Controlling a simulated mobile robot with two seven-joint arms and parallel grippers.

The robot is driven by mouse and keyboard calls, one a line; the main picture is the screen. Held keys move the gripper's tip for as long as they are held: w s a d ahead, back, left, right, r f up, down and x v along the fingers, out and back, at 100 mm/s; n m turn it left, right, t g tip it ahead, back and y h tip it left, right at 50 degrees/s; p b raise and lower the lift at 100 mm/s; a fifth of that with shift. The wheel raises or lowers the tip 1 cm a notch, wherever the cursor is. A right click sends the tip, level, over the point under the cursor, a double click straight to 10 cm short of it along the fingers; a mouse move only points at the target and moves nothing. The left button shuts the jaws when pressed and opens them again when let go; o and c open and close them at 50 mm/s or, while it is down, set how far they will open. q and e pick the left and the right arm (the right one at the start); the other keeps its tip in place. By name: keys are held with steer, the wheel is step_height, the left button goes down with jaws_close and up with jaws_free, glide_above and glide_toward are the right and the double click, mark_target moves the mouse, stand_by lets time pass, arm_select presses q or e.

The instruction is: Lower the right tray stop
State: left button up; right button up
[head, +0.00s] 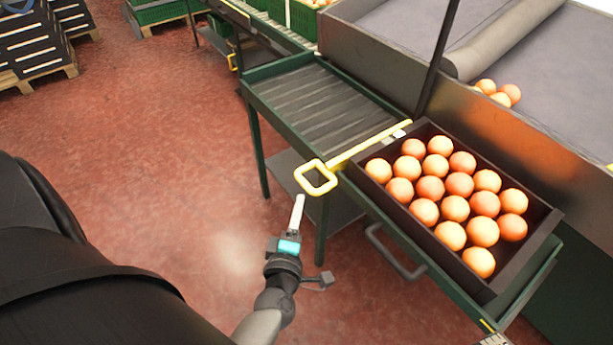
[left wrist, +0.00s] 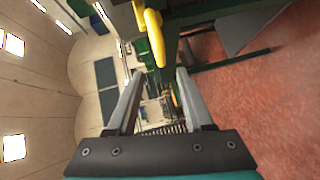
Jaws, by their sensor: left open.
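The yellow tray stop (head: 362,148) is a bar with a square loop handle (head: 316,178). It lies across the green roller table, along the left side of a dark tray (head: 548,222) filled with oranges. The handle sticks out past the table's near edge. My left gripper (head: 299,203) is open and empty, just below and left of the handle, apart from it. In the left wrist view a yellow handle part (left wrist: 151,38) shows beyond the open fingers (left wrist: 158,76), near the top.
Empty rollers (head: 318,100) lie left of the stop. A second yellow handle (head: 232,62) shows farther back. A dark pull bar (head: 395,255) hangs under the table's near edge. A few oranges (head: 498,92) lie on the grey belt behind. Red floor is clear at left.

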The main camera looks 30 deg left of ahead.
mark_target(305, 180)
arm_select(q)
steer(key=b+x, duration=0.2)
steer(key=x, duration=0.9)
steer(key=shift+f+b, duration=0.1)
steer(key=shift+b, duration=0.2)
steer(key=shift+x, duration=0.85)
arm_select(e)
steer(key=w+a+r, duration=0.3)
steer(key=r, duration=0.2)
steer(key=shift+w, duration=0.3)
arm_select(q)
jaws_close()
steer(key=shift+s+f, duration=0.15)
steer(key=shift+f, duration=0.05)
